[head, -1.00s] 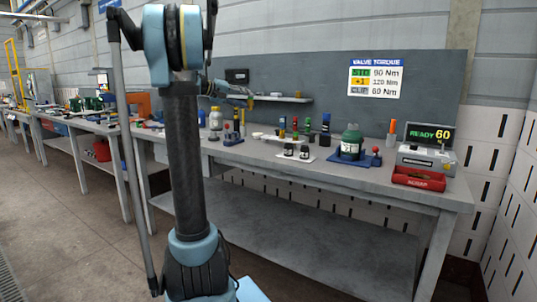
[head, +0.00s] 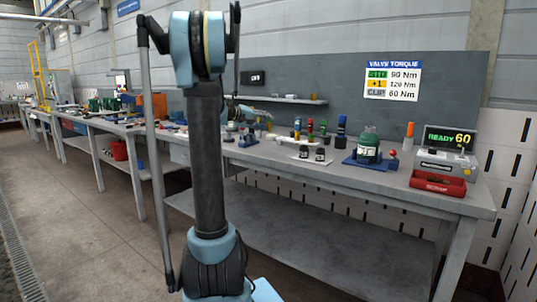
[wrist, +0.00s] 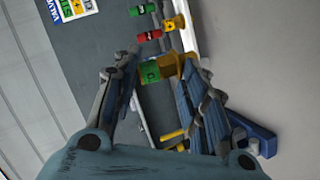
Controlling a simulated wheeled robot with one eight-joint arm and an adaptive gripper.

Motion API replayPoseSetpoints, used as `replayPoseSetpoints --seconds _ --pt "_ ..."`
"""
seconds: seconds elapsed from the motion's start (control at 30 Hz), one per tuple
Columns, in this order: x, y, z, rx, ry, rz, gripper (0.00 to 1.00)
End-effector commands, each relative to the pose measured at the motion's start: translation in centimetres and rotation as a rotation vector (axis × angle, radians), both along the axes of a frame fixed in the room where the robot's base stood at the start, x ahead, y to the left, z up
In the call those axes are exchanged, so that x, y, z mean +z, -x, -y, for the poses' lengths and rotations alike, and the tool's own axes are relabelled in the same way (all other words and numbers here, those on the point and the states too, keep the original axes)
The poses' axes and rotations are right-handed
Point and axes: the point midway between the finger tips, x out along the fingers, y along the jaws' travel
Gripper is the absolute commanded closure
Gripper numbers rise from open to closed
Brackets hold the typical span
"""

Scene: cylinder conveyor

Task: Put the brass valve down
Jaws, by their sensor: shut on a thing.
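In the wrist view the brass valve (wrist: 172,66), a brass-yellow body with a green end, is between the fingertips of my gripper (wrist: 161,62). The fingers are shut on it, and the right finger hides part of that area. In the head view my gripper (head: 256,111) is small, partly behind my arm, over the back of the bench. The valve is too small there to tell clearly. I cannot tell whether it touches a surface.
The grey bench (head: 335,178) carries a green bottle on a blue base (head: 367,147), black items on a white plate (head: 313,155), several coloured cylinders, and a red scrap tray (head: 437,182) at right. A shelf (head: 285,99) runs along the back panel. The bench's front strip is mostly clear.

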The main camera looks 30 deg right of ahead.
Motion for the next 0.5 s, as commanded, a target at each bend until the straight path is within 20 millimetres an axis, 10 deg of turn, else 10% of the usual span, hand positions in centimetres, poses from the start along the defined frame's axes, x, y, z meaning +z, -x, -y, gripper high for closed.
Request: replayPoseSetpoints --seconds 0.5 --pt "-6.2 -0.1 0.0 0.007 0.001 0.000 1.00"
